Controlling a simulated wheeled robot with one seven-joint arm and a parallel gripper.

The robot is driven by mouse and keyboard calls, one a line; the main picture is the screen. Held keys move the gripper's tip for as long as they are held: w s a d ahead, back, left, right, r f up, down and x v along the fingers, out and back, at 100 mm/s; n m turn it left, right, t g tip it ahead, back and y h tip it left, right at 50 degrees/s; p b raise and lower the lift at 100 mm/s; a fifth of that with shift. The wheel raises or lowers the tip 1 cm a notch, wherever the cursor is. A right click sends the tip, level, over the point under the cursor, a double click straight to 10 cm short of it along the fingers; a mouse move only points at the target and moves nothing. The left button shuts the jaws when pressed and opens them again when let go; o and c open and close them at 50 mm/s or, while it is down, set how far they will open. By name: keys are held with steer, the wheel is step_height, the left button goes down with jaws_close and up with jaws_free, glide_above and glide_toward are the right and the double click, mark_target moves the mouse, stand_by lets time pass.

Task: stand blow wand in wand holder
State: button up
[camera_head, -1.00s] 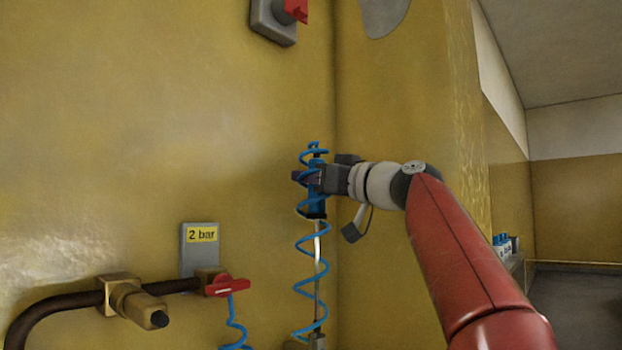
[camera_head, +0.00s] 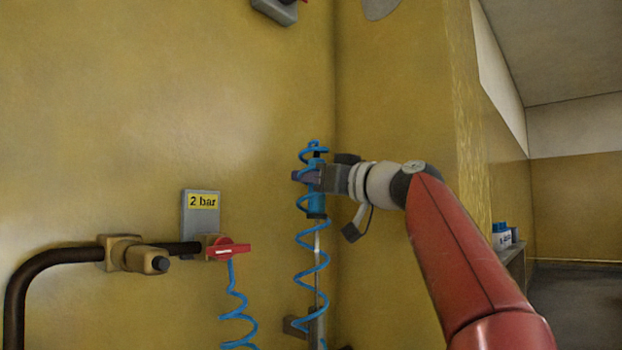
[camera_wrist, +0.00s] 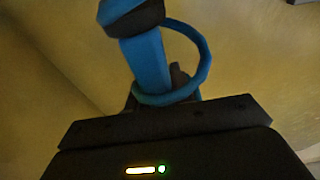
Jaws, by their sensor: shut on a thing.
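The blow wand (camera_head: 317,205) has a blue handle and a thin metal tube that points down, about upright, near the wall corner in the head view. My gripper (camera_head: 308,177) is shut on its blue handle. In the wrist view the blue handle (camera_wrist: 146,62) with a dark collar rises beyond my gripper's dark body. The blue coiled hose (camera_head: 311,262) winds around the wand in the head view, and a loop of it (camera_wrist: 205,60) shows in the wrist view. A grey bracket (camera_head: 297,325), perhaps the wand holder, is at the wand's lower end; whether the tip is in it cannot be told.
A brown pipe (camera_head: 60,257) with a red-handled valve (camera_head: 230,249) and a grey "2 bar" plate (camera_head: 201,212) is on the yellow wall at left. A blue hose hangs from the valve. Bottles (camera_head: 503,236) stand on a ledge at right.

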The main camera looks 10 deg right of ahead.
mark_target(311, 213)
steer(key=shift+f+b, duration=1.8)
steer(key=shift+f, duration=0.1)
steer(key=shift+f+b, duration=1.3)
steer(key=shift+f, duration=4.1)
steer(key=o, duration=1)
steer(key=v, duration=0.7)
steer(key=shift+s+d, duration=0.25)
steer(key=shift+s, duration=0.05)
